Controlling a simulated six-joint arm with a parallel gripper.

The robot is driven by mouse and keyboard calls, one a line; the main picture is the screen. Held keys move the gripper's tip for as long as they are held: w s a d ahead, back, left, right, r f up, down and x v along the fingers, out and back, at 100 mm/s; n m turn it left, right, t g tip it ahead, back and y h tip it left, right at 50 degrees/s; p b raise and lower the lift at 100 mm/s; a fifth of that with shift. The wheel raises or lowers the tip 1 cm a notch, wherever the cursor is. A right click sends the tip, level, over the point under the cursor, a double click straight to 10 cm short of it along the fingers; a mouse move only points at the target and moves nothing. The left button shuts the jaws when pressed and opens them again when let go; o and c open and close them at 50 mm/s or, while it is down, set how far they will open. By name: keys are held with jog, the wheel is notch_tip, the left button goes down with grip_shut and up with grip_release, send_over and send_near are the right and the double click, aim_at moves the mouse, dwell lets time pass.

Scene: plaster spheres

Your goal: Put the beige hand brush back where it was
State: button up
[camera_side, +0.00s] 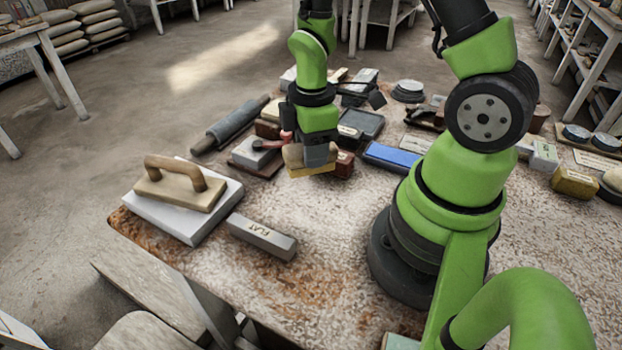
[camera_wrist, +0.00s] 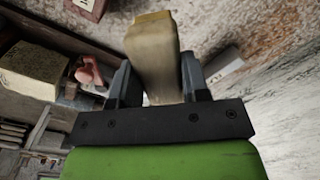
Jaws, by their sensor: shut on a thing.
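The beige hand brush (camera_side: 309,170) is in my gripper (camera_side: 318,153) in the side view, over the back middle of the table. Its beige body is uppermost and a yellowish strip runs along its lower edge. In the wrist view the brush (camera_wrist: 152,45) stands between the two dark fingers of my gripper (camera_wrist: 158,80), which are shut on it. The fingers hide part of its body. I cannot tell whether its underside touches the table or hangs just above it.
A wooden float (camera_side: 182,188) rests on a white slab (camera_side: 150,211) at the left. A grey bar marked FLAT (camera_side: 262,236) lies in front. The front middle is clear.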

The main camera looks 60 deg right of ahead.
jog(key=shift+f, duration=3.15)
jog(key=shift+f, duration=0.1)
jog(key=o, duration=0.8)
jog(key=shift+o, duration=0.2)
notch_tip(320, 180, up, 12)
jog(key=shift+r, duration=0.25)
jog(key=s+a+r+m+t+y, duration=0.1)
jog(key=s+a+r+m+t, duration=0.2)
jog(key=r+m, duration=0.3)
jog(key=s+a+r+m+t+y, duration=0.1)
jog(key=s+a+r+m+t, duration=0.3)
jog(key=r+m, duration=0.3)
notch_tip(320, 180, up, 3)
jog(key=shift+s+r, duration=0.1)
jog(key=shift+s, duration=0.45)
jog(key=shift+d, duration=0.1)
